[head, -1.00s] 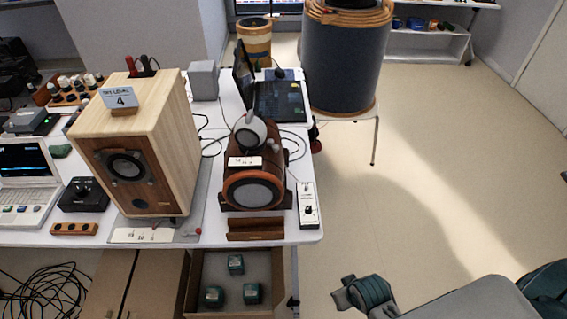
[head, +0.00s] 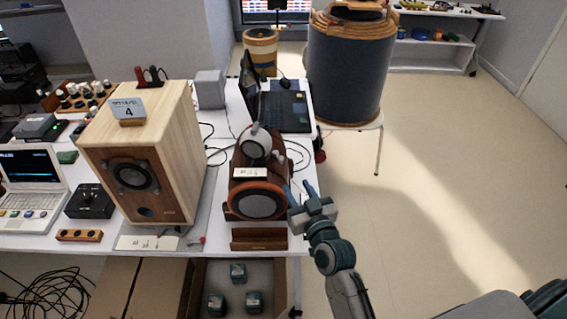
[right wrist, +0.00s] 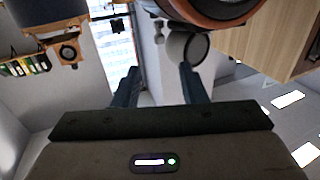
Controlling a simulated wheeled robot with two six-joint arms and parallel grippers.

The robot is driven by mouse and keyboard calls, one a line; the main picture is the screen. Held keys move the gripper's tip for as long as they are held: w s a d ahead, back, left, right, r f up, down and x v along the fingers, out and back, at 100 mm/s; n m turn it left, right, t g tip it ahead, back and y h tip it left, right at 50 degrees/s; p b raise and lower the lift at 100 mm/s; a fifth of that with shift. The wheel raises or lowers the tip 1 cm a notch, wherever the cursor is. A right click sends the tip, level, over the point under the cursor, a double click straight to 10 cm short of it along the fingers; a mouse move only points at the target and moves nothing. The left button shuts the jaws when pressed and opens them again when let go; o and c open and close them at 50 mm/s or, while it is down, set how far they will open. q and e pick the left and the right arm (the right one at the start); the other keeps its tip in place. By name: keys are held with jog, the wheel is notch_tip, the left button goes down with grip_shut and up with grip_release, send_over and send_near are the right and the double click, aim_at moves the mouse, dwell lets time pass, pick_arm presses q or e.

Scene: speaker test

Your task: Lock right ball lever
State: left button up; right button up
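A small red ball (head: 201,240), which looks like a lever end, sits at the front right corner of the grey base plate (head: 207,205) under the wooden box speaker (head: 165,165). Its lock state is too small to tell. My right gripper (head: 299,187) is open and empty beside the right side of the brown cylindrical speaker (head: 258,204), well right of the red ball. In the right wrist view its two fingers (right wrist: 159,75) are apart, with the cylindrical speaker (right wrist: 222,12) above them. My left gripper is not in view.
A wooden stand (head: 259,239) lies at the table's front edge, before the cylindrical speaker. A white headphone (head: 255,143) rests on that speaker. A white label strip (head: 143,243) lies before the box speaker. An open box with teal blocks (head: 237,272) is below the table.

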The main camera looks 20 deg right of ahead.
aim_at(282, 161)
jog(key=w+p, duration=0.1)
jog(key=w, duration=0.2)
jog(key=w+p, duration=0.1)
jog(key=w, duration=0.2)
jog(key=w+p, duration=0.1)
jog(key=w, duration=0.2)
jog(key=shift+w+a+r+p, duration=0.15)
jog(key=shift+w+a+p, duration=0.05)
jog(key=shift+a+p, duration=0.1)
jog(key=shift+w, duration=0.6)
grip_shut()
